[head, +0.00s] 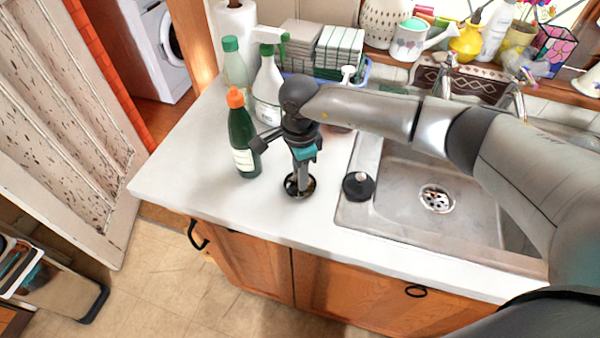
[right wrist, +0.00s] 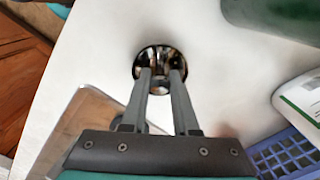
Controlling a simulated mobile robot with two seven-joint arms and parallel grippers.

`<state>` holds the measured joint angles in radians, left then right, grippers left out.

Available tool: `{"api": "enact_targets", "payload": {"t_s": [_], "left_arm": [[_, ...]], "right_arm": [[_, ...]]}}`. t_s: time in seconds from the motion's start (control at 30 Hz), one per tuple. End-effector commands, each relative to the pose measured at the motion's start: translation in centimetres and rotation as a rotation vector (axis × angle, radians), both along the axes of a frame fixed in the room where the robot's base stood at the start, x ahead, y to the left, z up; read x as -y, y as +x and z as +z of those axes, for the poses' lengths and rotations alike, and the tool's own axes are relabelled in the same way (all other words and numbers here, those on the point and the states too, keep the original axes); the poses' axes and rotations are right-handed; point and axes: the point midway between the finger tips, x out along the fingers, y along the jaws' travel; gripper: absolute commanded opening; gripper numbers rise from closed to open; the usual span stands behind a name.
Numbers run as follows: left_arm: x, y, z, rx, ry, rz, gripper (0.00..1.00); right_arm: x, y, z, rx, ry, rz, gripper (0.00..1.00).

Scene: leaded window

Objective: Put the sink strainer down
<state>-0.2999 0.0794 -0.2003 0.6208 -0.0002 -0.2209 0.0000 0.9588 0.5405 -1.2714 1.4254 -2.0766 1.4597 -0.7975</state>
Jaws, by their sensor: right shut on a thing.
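The sink strainer (head: 290,188) is a small round dark metal piece with a shiny inside. It is at the white counter's surface, left of the sink; I cannot tell whether it touches the counter. My right gripper (head: 301,184) points down at it from above, shut on it. In the right wrist view the strainer (right wrist: 158,50) shows beyond the two fingertips (right wrist: 160,74), which hide part of it. My left gripper is in neither view.
A green bottle with an orange cap (head: 242,135) and a white spray bottle (head: 267,88) stand behind to the left. A black stopper (head: 359,186) sits at the left edge of the steel sink (head: 405,215). The counter (head: 190,170) is clear to the left.

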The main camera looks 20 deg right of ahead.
Motion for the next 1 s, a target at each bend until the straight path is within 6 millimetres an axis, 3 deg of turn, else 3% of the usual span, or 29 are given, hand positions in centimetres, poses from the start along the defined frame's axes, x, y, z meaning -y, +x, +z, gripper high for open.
{"api": "enact_targets", "payload": {"t_s": [0.2, 0.23, 0.5, 0.87, 1.0], "left_arm": [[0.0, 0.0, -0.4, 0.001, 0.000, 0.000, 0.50], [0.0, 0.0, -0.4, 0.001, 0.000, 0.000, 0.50], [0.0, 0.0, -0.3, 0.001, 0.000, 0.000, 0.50], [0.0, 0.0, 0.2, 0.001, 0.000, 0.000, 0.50], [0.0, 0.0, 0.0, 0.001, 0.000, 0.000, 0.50]], "right_arm": [[0.0, 0.0, -0.3, 0.000, 0.000, 0.000, 0.00], [0.0, 0.0, -0.4, 0.000, 0.000, 0.000, 0.29], [0.0, 0.0, -0.2, 0.000, 0.000, -0.001, 0.58], [0.0, 0.0, 0.3, 0.000, 0.001, -0.001, 0.58], [0.0, 0.2, 2.8, 0.006, 0.002, -0.001, 0.58]]}}
